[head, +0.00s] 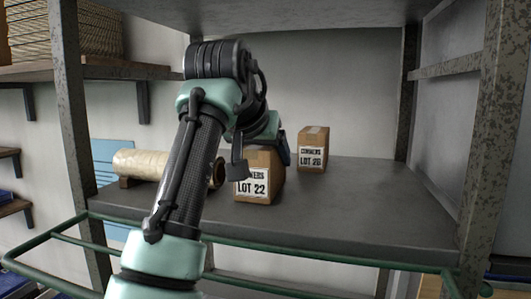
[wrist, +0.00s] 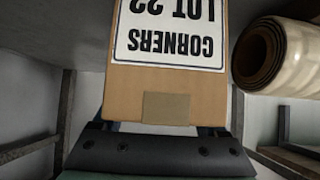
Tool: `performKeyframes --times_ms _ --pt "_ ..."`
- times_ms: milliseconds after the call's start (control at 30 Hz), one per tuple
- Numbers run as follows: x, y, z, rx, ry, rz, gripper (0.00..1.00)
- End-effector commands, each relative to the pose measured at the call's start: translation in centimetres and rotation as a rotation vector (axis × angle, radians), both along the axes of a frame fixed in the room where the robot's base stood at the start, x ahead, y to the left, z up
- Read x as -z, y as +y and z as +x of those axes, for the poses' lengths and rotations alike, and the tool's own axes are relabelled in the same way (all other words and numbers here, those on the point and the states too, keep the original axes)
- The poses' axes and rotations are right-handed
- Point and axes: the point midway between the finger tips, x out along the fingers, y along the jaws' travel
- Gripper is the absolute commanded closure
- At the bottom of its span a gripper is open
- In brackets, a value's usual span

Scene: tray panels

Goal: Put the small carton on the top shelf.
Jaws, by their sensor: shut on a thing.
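A small brown carton (head: 265,193) has a white label reading LOT 22. It is upright on or just above the grey shelf board (head: 380,195), near the front edge; I cannot tell whether it touches. My gripper (head: 262,158) is shut on the carton from above, with a finger on each side. In the wrist view, the carton (wrist: 150,85) sits between the fingers of my gripper (wrist: 170,115), with its CORNERS label upside down. The gripper and arm hide part of the carton's top in the head view.
Another brown carton (head: 313,153), labelled LOT 26, stands behind and to the right. A pale roll (head: 142,163) lies at the left. A board (head: 300,14) hangs overhead, posts (head: 490,120) stand at the sides, and a green rail (head: 330,257) runs in front. The right of the shelf is clear.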

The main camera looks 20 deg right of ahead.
Motion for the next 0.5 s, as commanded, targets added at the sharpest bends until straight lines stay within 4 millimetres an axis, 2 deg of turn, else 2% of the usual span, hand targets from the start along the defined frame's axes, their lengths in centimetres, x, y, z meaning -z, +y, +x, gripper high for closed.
performKeyframes --times_ms 167,200,300,500 --pt "0.23 -0.02 -0.01 0.000 -0.002 -0.001 0.97" --pt "0.21 0.00 0.01 0.000 0.000 0.000 0.18" --pt "0.20 0.00 0.00 0.000 0.001 0.001 0.00" --pt "0.18 0.00 0.00 0.000 0.001 0.001 0.00"
